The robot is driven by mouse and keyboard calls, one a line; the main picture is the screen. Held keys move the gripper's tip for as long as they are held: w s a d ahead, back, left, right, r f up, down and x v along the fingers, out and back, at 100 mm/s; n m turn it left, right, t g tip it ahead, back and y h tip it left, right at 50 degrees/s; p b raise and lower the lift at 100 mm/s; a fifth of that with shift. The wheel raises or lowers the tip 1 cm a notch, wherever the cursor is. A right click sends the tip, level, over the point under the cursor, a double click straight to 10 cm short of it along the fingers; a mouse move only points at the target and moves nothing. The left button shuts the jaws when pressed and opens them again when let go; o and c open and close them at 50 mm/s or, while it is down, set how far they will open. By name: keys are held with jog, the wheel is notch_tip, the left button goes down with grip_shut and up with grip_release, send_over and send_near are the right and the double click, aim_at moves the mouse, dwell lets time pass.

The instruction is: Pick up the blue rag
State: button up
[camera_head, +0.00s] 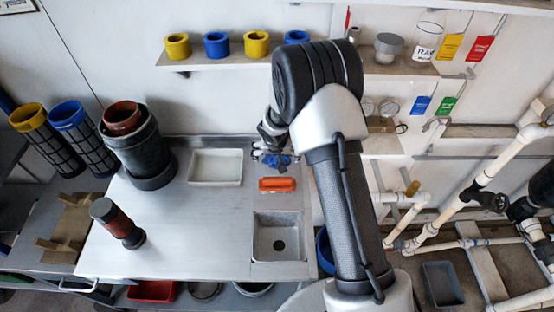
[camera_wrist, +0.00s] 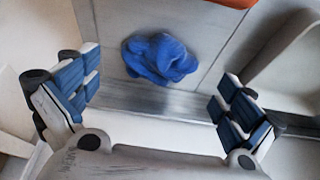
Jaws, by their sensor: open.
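The blue rag (camera_wrist: 159,58) lies crumpled on the counter surface, seen in the wrist view between and beyond my two fingers. In the head view the blue rag (camera_head: 284,160) shows only in part, beside my gripper at the back of the counter. My gripper (camera_wrist: 160,105) is open and empty, with its blue-padded fingers wide apart on either side of the rag. In the head view my gripper (camera_head: 270,150) points down near the rag, partly hidden by my arm.
An orange object (camera_head: 277,184) lies just in front of the rag. A sink (camera_head: 279,222) is nearer, and a white tray (camera_head: 215,183) stands to the left. A shelf (camera_head: 225,62) with yellow and blue rings runs above. The counter's left middle (camera_head: 180,230) is clear.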

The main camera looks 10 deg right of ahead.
jog(key=x, duration=0.4)
jog(key=shift+w+d, duration=0.15)
jog(key=shift+w, duration=0.1)
jog(key=shift+c, duration=0.2)
jog(key=c, duration=1.1)
jog(key=shift+o, duration=0.2)
notch_tip(320, 180, up, 10)
jog(key=p, duration=0.3)
jog(key=shift+p, duration=0.35)
